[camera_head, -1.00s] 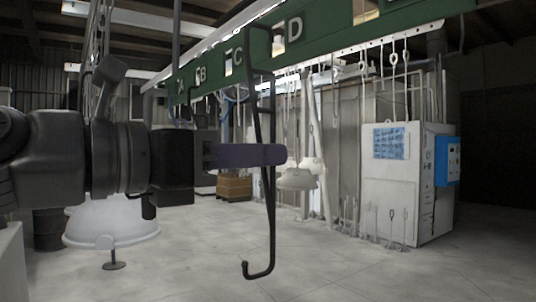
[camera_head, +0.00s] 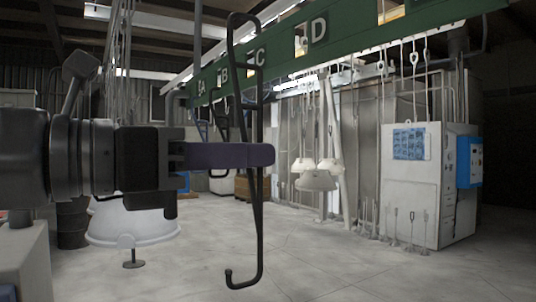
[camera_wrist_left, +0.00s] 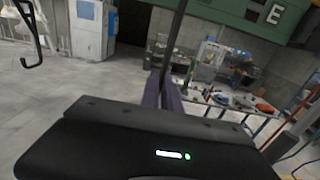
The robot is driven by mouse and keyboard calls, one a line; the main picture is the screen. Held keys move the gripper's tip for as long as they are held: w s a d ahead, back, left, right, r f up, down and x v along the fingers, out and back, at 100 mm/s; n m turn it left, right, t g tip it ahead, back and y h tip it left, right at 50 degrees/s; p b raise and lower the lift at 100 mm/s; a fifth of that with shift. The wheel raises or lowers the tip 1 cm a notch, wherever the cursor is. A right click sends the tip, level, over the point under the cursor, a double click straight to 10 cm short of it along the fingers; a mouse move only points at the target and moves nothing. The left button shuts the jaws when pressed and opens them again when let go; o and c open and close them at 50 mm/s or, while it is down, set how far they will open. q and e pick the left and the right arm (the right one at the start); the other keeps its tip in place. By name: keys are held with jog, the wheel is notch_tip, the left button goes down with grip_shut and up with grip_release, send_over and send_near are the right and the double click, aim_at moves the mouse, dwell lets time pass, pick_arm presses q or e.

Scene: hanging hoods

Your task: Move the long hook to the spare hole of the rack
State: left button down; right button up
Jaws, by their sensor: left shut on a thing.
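The long hook (camera_head: 258,210) is a thin black rod with a bent frame at the top and an upturned tip at the bottom. It hangs upright in my left gripper (camera_head: 262,155), whose purple fingers are shut on its shaft. In the left wrist view the dark shaft (camera_wrist_left: 178,35) rises beside the fingers (camera_wrist_left: 163,92). The rack is a green beam (camera_head: 375,38) lettered A to D, with small square holes by the letters; an E part (camera_wrist_left: 235,14) shows in the wrist view. The hook's top overlaps the beam near B and C; I cannot tell its depth gap. My right gripper is out of view.
Another black hook (camera_head: 216,120) hangs near B. A large white hood (camera_head: 135,226) hangs lower left, and smaller white hoods (camera_head: 318,180) hang behind. A grey cabinet (camera_head: 415,195) with a blue box stands right. The floor in front is clear.

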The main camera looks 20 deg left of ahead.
pick_arm(q)
jog(key=v, duration=0.6)
jog(key=shift+r, duration=0.15)
